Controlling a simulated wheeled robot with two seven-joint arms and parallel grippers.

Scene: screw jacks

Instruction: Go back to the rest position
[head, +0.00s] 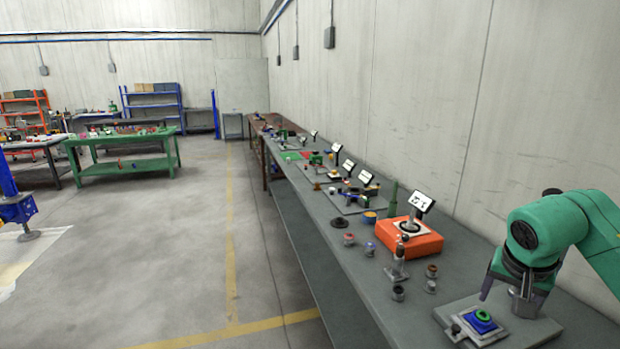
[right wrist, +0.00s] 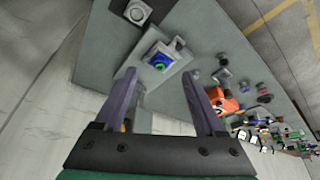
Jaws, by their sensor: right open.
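My right gripper (head: 503,289) hangs from the green arm at the right of the head view, over the near end of the grey bench. In the right wrist view its two fingers (right wrist: 160,76) are spread wide with nothing between them. A blue block with a green ring on top (head: 482,320) sits on a pale square plate below the gripper. It also shows just beyond the fingertips in the right wrist view (right wrist: 160,60), apart from them. My left gripper is not in view.
The long grey bench (head: 355,275) runs along the wall. An orange box (head: 410,238) with a round top and small sign stands farther back. A small metal jack (head: 397,266) and several small cylinders stand between. Open floor (head: 185,250) lies to the left.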

